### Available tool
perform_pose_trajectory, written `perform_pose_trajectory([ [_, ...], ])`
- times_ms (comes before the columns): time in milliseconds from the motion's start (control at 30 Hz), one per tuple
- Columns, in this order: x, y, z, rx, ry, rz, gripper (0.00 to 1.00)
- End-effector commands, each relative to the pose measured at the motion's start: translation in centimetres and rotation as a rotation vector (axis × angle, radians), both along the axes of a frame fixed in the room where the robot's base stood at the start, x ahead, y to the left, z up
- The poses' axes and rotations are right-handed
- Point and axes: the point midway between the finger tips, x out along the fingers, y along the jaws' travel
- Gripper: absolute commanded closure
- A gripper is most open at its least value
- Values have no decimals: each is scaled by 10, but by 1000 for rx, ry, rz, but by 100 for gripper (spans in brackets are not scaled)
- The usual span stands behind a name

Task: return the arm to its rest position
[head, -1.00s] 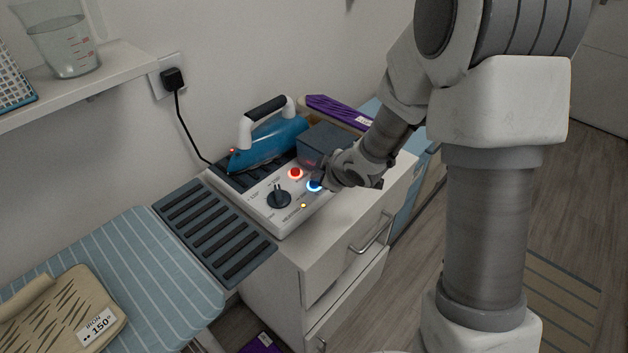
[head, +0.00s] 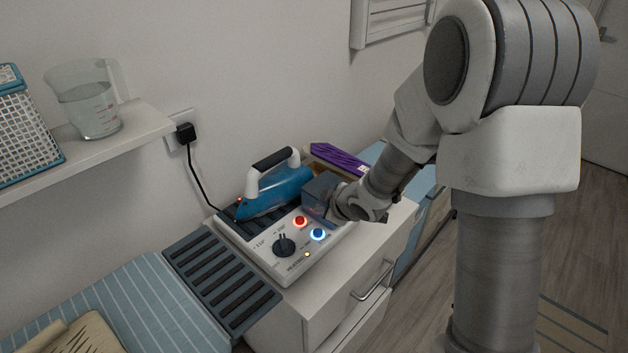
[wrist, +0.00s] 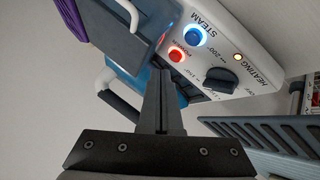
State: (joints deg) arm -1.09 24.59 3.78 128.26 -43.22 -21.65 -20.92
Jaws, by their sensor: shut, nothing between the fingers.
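My arm reaches over the white drawer cabinet from the right in the head view. My gripper (head: 322,216) is just behind the lit blue button (head: 318,234) on the control panel, apart from it. In the wrist view my gripper's fingers (wrist: 161,75) are together and empty. The panel's blue button (wrist: 194,35), red button (wrist: 177,54) and black dial (wrist: 221,80) show beyond them.
A blue iron (head: 275,192) stands behind the panel (head: 262,250), with a dark grey box (head: 322,187) beside it. A slatted rest (head: 223,283) lies at left. A shelf (head: 90,150) holds a jug (head: 92,105) and a basket (head: 22,135).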

Motion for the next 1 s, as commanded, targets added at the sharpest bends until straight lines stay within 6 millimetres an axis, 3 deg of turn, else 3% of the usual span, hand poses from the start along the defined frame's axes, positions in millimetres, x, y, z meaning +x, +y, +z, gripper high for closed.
perform_pose_trajectory([
  [133, 0, -2, 4, -2, 0, -11, 100],
  [233, -1, -11, 18, -11, 1, -56, 100],
  [467, -23, -56, 83, -23, 25, -298, 100],
  [700, -75, -96, 144, 31, 83, -578, 100],
  [1000, -166, -117, 194, 179, 198, -869, 100],
])
